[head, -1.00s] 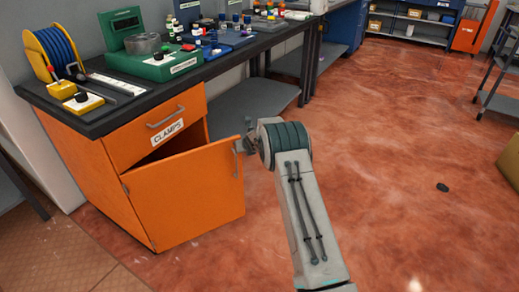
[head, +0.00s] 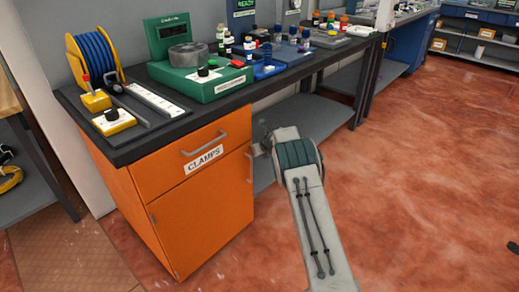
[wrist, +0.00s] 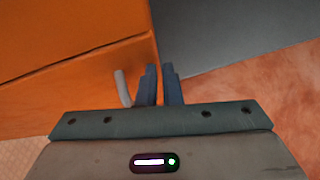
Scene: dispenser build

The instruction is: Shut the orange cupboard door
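The orange cupboard door (head: 205,222) sits below the drawer marked CLAMPS and looks flush with the cupboard front, with no clear gap in the head view. Its grey handle (head: 250,166) is near its right edge; the handle also shows in the wrist view (wrist: 123,88). My gripper (wrist: 160,70) is just right of the handle, at the cupboard's right edge. Its two dark fingers are close together with a thin gap and nothing seen between them. In the head view my arm hides most of the gripper.
The dark worktop (head: 150,150) above holds a blue cable reel (head: 93,57), a green device (head: 200,82) and several bottles. A grey lower shelf (head: 300,130) lies right of the cupboard, behind my arm.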

